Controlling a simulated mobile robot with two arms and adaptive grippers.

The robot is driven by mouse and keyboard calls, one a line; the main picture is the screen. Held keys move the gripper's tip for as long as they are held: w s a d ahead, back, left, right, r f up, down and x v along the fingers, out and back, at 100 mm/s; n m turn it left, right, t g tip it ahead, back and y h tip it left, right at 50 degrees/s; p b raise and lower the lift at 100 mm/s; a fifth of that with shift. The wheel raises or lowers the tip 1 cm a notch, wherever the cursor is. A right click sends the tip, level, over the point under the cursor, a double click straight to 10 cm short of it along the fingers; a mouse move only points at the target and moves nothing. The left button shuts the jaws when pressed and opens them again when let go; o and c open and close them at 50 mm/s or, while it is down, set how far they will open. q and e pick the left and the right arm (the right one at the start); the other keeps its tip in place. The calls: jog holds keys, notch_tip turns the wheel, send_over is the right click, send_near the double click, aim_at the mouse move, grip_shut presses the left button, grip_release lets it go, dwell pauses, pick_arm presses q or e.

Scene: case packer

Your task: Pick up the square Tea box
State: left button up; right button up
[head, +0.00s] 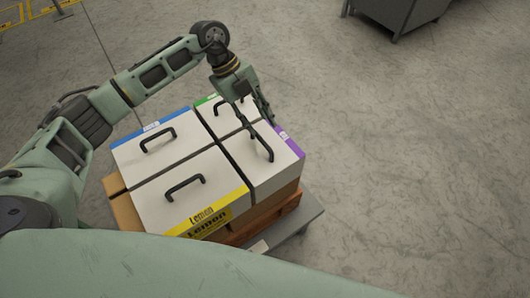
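Several white boxes with black top handles stand packed together. The front one is the yellow-edged Lemon box (205,187). Behind it is a blue-edged box (150,167). At the back is a green-edged box (222,124), and at the right a purple-edged box (282,165). The small labels on these three are too small to read, so I cannot tell which is the Tea box. My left gripper (262,129) points down by the purple-edged box's handle (268,150), with its fingers apart and seemingly empty. Whether it touches the handle is unclear. My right gripper is out of view.
The boxes rest on a brown wooden pallet (285,211) above a grey platform (307,220). A grey cabinet (400,12) stands at the top right, and a yellow barrier (60,5) at the top left. The concrete floor to the right is clear.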

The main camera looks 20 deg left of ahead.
aim_at(264, 143)
pick_arm(q)
jog(key=shift+y, duration=0.3)
jog(key=x, duration=0.2)
jog(key=p+x, duration=0.1)
jog(key=x, duration=0.1)
jog(key=s+a+x, duration=0.1)
jog(key=x, duration=0.1)
jog(key=shift+d+f+p, duration=0.15)
jog(key=shift+f+p, duration=0.15)
jog(key=shift+p, duration=0.05)
jog(key=shift+d+f, duration=0.2)
jog(key=shift+f, duration=0.25)
grip_shut()
jog(key=shift+w+r, duration=0.15)
